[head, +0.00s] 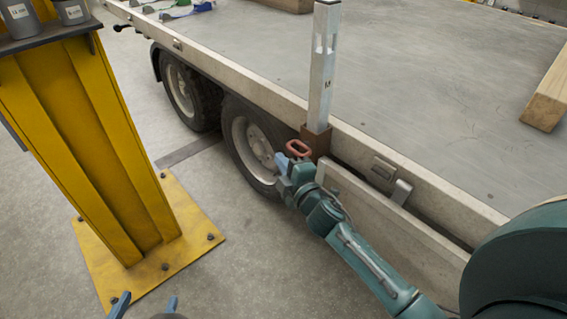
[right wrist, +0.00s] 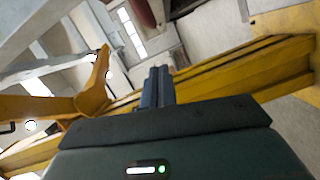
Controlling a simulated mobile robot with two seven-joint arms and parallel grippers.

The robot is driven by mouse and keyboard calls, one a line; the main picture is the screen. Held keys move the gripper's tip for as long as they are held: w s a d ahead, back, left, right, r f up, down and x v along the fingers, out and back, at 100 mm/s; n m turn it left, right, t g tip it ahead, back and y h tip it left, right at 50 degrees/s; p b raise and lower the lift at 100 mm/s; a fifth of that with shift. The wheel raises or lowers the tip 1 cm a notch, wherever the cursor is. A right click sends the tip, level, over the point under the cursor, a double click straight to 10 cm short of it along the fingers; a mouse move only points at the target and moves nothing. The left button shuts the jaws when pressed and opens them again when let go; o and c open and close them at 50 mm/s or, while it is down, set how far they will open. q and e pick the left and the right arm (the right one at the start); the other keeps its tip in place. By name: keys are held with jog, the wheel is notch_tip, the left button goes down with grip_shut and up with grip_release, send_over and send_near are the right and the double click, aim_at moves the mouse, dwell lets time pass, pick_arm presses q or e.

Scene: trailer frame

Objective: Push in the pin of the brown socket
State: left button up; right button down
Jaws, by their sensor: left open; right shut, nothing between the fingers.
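The brown socket (head: 317,141) is fixed on the side rail of the trailer, with a grey metal post (head: 322,65) standing upright in it. The pin's reddish-brown loop handle (head: 298,149) sticks out from the socket on the wheel side. My right gripper (head: 281,163) is shut and empty, just beside and below the loop; I cannot tell whether they touch. Its closed fingers (right wrist: 158,86) show in the right wrist view, with a reddish-brown part (right wrist: 143,12) at the top edge. My left gripper (head: 146,304) is open and empty at the bottom left, far from the socket.
A yellow column (head: 85,130) with a bolted base plate stands at the left, bearing grey containers. Trailer wheels (head: 247,140) are under the rail behind my right gripper. A wooden beam (head: 548,95) lies on the trailer bed (head: 430,80). The floor between column and trailer is clear.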

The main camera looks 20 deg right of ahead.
pick_arm(q)
jog(key=shift+s+r+g+p, duration=0.15)
jog(key=shift+s+g+p, duration=0.1)
jog(key=shift+g+p, duration=0.2)
pick_arm(e)
jog(key=s, duration=1)
jog(key=shift+d+r, duration=0.25)
jog(key=shift+d, duration=0.2)
jog(key=shift+w, duration=0.1)
